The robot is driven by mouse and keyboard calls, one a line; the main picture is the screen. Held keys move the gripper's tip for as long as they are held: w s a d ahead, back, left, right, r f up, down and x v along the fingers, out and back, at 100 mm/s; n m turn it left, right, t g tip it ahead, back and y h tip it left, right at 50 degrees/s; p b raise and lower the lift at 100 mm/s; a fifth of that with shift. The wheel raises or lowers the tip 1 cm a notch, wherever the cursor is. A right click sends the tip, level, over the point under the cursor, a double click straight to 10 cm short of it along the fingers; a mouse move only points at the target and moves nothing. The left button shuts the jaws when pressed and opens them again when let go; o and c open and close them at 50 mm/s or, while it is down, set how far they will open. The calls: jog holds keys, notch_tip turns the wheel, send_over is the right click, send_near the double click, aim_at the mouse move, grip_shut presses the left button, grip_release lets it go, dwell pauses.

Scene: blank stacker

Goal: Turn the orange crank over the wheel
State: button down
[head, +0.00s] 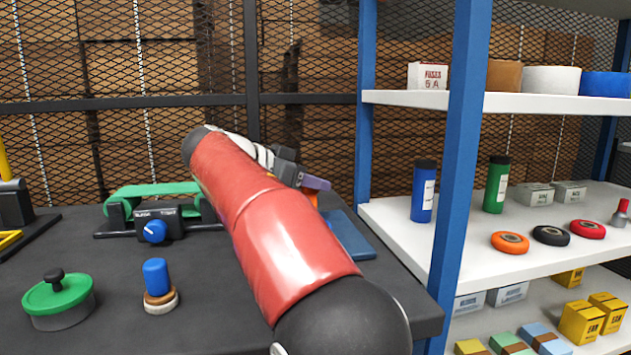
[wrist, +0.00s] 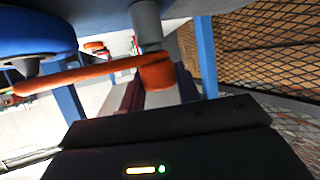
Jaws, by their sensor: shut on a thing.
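The orange crank (wrist: 95,74) shows in the wrist view as a bar running from the left to a thicker end near the middle, with a grey post above that end. A blue wheel (wrist: 35,35) is at the upper left, partly cut off by the frame. My gripper (wrist: 158,88) is shut on the thick end of the crank, with a finger on either side. In the head view my gripper (head: 314,184) is behind my red arm, with a bit of orange just below it.
A blue plate (head: 350,235) lies at the right of the dark bench. A green-lidded pot (head: 58,300), a blue-topped stamp (head: 157,280) and a device with a blue dial (head: 160,225) stand left. A shelf rack with blue posts (head: 456,170) stands right; mesh is behind.

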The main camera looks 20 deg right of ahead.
dwell(0.3)
jog(key=c, duration=1)
grip_release()
jog(key=shift+a, duration=0.1)
jog(key=v, duration=0.7)
jog(key=shift+a+r, duration=0.1)
jog(key=shift+a, duration=0.25)
jog(key=shift+s, duration=0.1)
